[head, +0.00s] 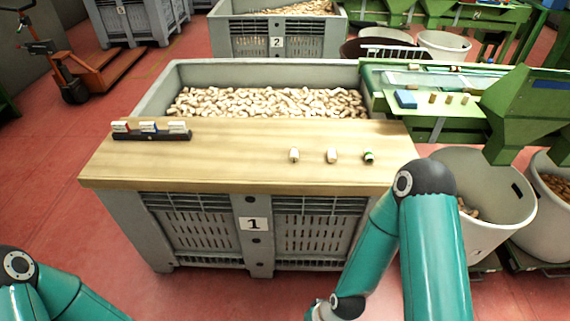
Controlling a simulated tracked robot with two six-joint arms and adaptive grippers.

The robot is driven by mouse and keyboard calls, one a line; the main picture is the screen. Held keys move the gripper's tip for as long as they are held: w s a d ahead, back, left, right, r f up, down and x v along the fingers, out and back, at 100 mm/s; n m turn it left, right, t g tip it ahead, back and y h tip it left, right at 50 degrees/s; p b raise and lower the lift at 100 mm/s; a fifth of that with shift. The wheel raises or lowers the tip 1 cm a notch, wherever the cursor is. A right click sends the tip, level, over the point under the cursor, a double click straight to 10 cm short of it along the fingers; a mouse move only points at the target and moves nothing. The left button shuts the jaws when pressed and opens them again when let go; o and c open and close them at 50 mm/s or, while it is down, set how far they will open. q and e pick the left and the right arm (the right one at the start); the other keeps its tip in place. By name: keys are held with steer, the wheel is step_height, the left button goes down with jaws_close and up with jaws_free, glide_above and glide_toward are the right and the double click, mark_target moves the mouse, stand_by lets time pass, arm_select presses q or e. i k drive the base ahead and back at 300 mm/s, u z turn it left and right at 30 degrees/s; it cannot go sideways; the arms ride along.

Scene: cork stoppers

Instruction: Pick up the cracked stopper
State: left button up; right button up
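Three stoppers stand in a row on the wooden board: a pale left stopper (294,155), a pale middle stopper (332,156) and a right stopper (369,157) with green and dark marking. They are too small for me to tell which is cracked. My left arm shows at the bottom left corner and my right arm rises at the lower right, in front of the board. Both grippers are out of view.
The wooden board (230,160) lies across the front of grey crate 1 (155,100), full of stoppers. A dark holder (150,136) with three small blocks stands at its left. A green sorting table (420,125) and white bins (490,225) are at right. The board's middle is clear.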

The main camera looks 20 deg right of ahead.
mark_target(294, 151)
steer(key=z, duration=0.15)
steer(key=i, duration=0.85)
steer(key=u, duration=0.05)
